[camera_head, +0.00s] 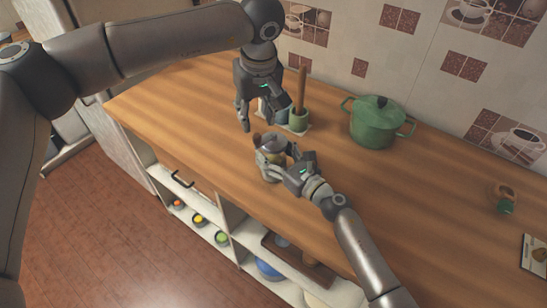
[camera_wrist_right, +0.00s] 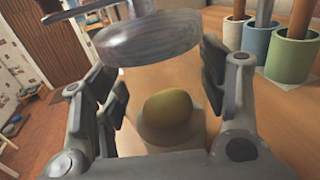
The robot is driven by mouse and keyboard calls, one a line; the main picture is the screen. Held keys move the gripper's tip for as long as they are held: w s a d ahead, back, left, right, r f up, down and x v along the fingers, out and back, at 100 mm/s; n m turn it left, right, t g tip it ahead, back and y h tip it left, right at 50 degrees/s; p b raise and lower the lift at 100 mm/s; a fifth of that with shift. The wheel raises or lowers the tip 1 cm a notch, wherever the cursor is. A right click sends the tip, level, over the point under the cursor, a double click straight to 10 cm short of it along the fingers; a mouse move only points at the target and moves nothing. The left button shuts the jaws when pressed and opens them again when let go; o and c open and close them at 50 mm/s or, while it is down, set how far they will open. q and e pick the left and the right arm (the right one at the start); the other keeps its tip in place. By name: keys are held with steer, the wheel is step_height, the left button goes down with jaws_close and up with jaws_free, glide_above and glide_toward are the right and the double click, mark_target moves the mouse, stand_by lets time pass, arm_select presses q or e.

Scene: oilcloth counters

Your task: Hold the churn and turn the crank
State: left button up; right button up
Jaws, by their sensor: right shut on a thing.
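The churn (camera_head: 272,142) stands on the wooden counter, a clear jar with a grey metal lid and a crank (camera_head: 257,138) on top. In the right wrist view its lid (camera_wrist_right: 150,42) is above a yellow lump (camera_wrist_right: 168,107) seen through the jar, and the crank rod (camera_wrist_right: 82,10) shows at the top left. My right gripper (camera_head: 279,164) is shut on the churn's jar, one finger on each side. My left gripper (camera_head: 262,114) hangs above and behind the churn, fingers pointing down, apart and empty, not touching the crank.
Behind the churn stand several small pots, among them a green one (camera_head: 299,121) with a wooden stick, near my left gripper. A green lidded pot (camera_head: 375,124) is at the right. Shelves with bowls are below the counter (camera_head: 190,90). The counter's left end is clear.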

stand_by(0.3)
steer(key=o, duration=1.6)
steer(key=v, duration=1.2)
